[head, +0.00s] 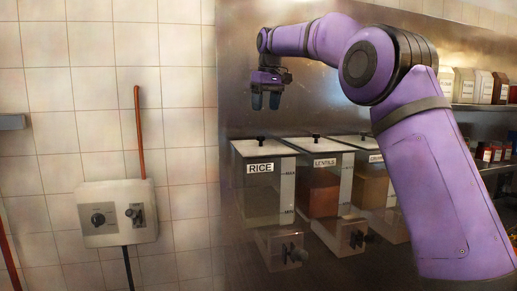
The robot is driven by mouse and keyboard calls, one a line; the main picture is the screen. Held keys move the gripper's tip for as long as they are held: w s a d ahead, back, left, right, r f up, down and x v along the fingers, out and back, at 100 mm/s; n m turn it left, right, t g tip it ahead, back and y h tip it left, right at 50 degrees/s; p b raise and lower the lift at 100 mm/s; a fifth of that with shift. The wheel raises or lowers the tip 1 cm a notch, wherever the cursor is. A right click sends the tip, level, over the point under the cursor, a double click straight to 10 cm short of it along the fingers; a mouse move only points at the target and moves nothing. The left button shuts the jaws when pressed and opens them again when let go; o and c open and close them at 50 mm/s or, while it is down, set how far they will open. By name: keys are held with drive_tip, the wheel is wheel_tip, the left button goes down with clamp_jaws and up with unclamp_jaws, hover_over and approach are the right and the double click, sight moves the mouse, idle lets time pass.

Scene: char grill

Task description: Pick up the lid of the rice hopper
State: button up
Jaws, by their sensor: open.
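The rice hopper (262,200) is a clear bin with a "RICE" label, leftmost in a row of hoppers against the metal wall. Its flat, light lid (245,147) lies on top, with a small dark knob (262,139) in the middle. My gripper (266,101) is above this lid, pointing down, open and empty. There is a clear gap between its fingertips and the knob.
The lentils hopper (318,190) stands just right of the rice hopper, with its own knobbed lid. A third hopper (369,188) is partly hidden behind my arm. A switch box (118,212) is on the tiled wall at left. Shelves with containers (463,85) are at right.

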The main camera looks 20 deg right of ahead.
sight(261, 136)
drive_tip(key=shift+w+a+f, duration=0.1)
drive_tip(key=shift+w+f, duration=0.3)
drive_tip(key=shift+w, duration=0.2)
drive_tip(key=shift+w+a+f, duration=0.15)
drive_tip(key=shift+w+f, duration=0.05)
drive_tip(key=shift+f, duration=1.5)
drive_tip(key=shift+w+a+f, duration=0.1)
drive_tip(key=shift+w+f, duration=0.1)
drive_tip(key=shift+f, duration=1.5)
drive_tip(key=shift+w+a+f, duration=0.15)
drive_tip(key=shift+w+f, duration=0.05)
drive_tip(key=shift+f, duration=1.5)
drive_tip(key=c, duration=1)
drive_tip(key=shift+r, duration=0.1)
drive_tip(key=shift+c, duration=0.2)
